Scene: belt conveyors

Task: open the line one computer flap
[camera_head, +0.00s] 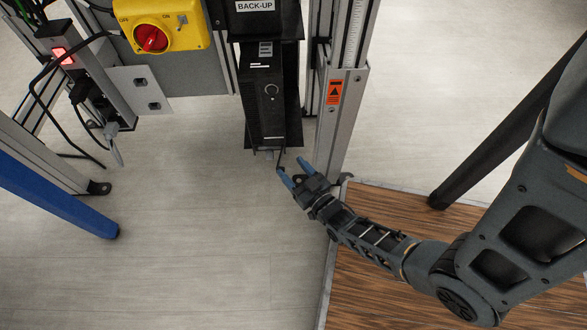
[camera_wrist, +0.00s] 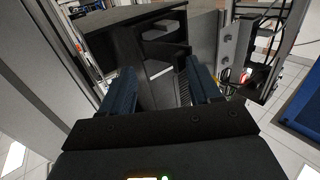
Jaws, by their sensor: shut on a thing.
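The computer is a black upright tower (camera_head: 262,100) in the frame below the box marked BACK-UP. It also shows in the wrist view as a dark box (camera_wrist: 120,38). My gripper (camera_head: 290,165) is at the lower front end of the tower. In the wrist view my gripper (camera_wrist: 160,66) has its two blue fingers on either side of a dark panel, which looks like the flap (camera_wrist: 155,90). It is shut on this panel. A recess shows in the dark box beyond the fingers. The exact contact and the flap's hinge are hard to make out.
A metal post (camera_head: 340,125) with an orange warning label stands just right of the tower. A yellow switch box (camera_head: 185,25) with a red knob, sockets and cables are at the left. A blue beam (camera_head: 60,200) lies further left. The floor in front is clear.

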